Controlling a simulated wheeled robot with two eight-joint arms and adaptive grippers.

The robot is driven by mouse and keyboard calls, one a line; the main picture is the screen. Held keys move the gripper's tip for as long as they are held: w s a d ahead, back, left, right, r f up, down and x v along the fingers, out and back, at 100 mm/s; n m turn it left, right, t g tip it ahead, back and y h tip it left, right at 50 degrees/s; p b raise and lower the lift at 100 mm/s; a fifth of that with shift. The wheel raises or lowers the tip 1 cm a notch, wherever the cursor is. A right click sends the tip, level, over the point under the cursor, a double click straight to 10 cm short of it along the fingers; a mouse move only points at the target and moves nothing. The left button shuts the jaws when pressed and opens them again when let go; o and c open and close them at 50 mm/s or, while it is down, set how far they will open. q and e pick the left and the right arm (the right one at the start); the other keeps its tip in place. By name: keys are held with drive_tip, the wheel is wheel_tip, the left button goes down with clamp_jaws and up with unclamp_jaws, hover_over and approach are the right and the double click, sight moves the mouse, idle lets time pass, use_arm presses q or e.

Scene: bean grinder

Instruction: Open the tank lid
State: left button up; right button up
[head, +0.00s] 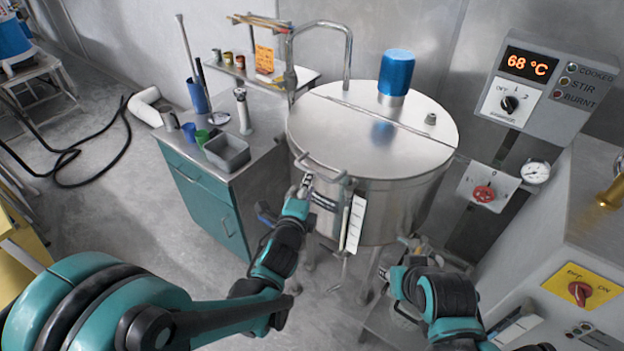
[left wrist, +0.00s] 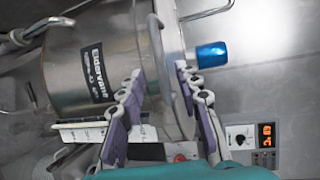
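The steel tank (head: 385,210) stands in the centre of the head view. Its round lid (head: 350,130) lies flat and closed, with a seam across the top and a curved bar handle (head: 322,168) at the front left edge. My left gripper (head: 306,181) is at this handle. In the left wrist view my left gripper (left wrist: 160,75) has its fingers spread, with the tank's rim and curved handle (left wrist: 158,45) showing between or just beyond the tips; contact cannot be told. My right gripper (head: 388,277) is low, in front of the tank; its finger state is unclear.
A blue motor (head: 397,72) stands on the tank's rear half. A bent pipe (head: 347,50) rises behind it. A teal cabinet (head: 205,195) with a grey bin (head: 227,151) is left of the tank. A control panel (head: 545,85) reading 68 °C is at the right.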

use_arm(q)
drive_tip(key=b+x, duration=0.1)
drive_tip(key=x, duration=0.5)
drive_tip(key=shift+w+f, duration=0.15)
drive_tip(key=shift+w, duration=0.15)
drive_tip(key=shift+c, duration=0.2)
clamp_jaws()
